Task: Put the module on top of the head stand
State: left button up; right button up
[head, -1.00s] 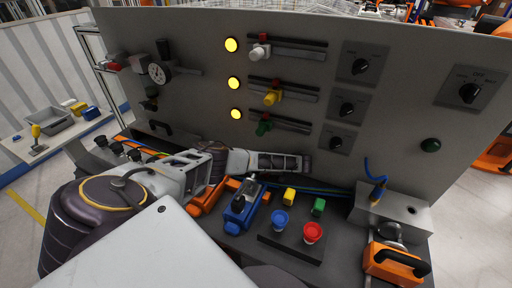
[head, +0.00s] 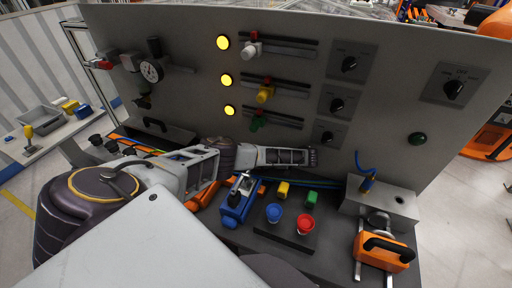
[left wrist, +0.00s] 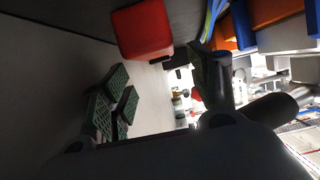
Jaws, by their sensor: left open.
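The task's module is not certain to me; an orange box with a black handle (head: 383,252) sits on metal rails at the right of the bench and may be it. A grey block with a blue cable and a hole on top (head: 385,198) stands behind it; I cannot tell if it is the head stand. My left gripper (head: 314,158) reaches right along the panel, above the bench, apart from both. In the left wrist view its green-padded fingers (left wrist: 160,95) are spread and empty, with a red block (left wrist: 142,30) nearby. My right gripper is not in view.
A blue fixture with a black knob (head: 237,202) stands left of blue (head: 274,213) and red (head: 305,224) buttons. The upright panel (head: 200,105) with sliders and dials bounds the back.

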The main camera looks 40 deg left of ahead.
pick_arm(q)
jog(key=p+v, duration=0.1)
jog(key=v, duration=0.3)
jog(key=shift+d+r+p, duration=0.1)
jog(key=shift+r+p, duration=0.05)
jog(key=shift+p, duration=0.25)
jog(key=shift+p+v, duration=0.4)
jog(key=shift+v, duration=0.8)
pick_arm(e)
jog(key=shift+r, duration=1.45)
pick_arm(q)
jog(key=shift+w, duration=0.1)
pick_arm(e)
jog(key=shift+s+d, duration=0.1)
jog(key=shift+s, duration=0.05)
